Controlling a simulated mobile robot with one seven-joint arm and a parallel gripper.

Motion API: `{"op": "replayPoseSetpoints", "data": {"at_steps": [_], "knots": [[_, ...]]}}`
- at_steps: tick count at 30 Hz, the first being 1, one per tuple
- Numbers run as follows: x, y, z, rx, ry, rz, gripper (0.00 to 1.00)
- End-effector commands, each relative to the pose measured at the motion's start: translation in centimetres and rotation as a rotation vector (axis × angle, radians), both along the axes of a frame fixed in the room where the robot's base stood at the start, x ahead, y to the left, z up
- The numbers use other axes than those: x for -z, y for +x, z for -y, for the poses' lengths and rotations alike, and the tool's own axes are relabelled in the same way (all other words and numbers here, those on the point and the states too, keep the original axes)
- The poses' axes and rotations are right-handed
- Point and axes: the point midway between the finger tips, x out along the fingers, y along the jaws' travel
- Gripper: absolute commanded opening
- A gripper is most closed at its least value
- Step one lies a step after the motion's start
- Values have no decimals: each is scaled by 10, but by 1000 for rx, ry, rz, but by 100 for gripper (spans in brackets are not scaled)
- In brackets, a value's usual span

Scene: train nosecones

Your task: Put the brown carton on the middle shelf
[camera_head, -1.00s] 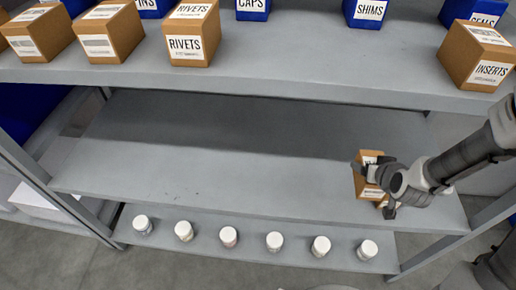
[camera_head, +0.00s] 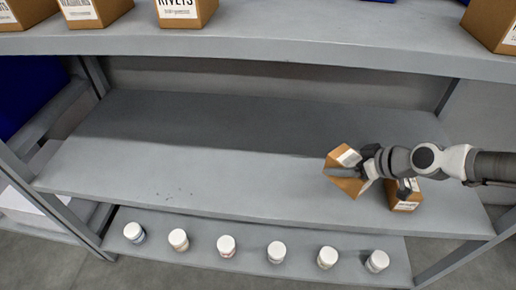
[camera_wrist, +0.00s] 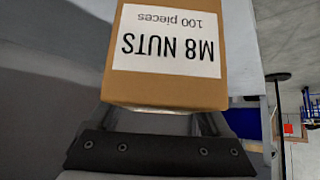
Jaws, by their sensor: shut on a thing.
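The brown carton (camera_head: 347,187) with a white label is in my gripper (camera_head: 360,168), over the right half of the middle shelf (camera_head: 220,180). It looks tilted in the head view, and I cannot tell whether its lower edge touches the shelf. In the wrist view the carton (camera_wrist: 170,88) sits between the fingers, its label reading "M8 NUTS 100 pieces" upside down. My gripper is shut on it. A second brown carton (camera_head: 405,205) stands on the same shelf just right of it, partly hidden by my gripper.
The left and centre of the middle shelf are bare. The upper shelf (camera_head: 270,50) above carries brown cartons, including one at its right end (camera_head: 492,27). Several white-capped jars (camera_head: 226,246) stand in a row on the bottom shelf. Posts frame both sides.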

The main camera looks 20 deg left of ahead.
Motion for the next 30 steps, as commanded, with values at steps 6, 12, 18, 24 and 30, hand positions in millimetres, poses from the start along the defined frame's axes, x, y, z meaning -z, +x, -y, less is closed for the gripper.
{"op": "replayPoseSetpoints", "data": {"at_steps": [6,12,18,24,30], "knots": [[10,1,-17,-15,-1,0,0],[30,2,-48,-15,-2,1,0],[47,4,-77,-13,-1,2,0],[62,5,-103,-12,0,2,0],[68,6,-116,-10,1,0,0]]}}
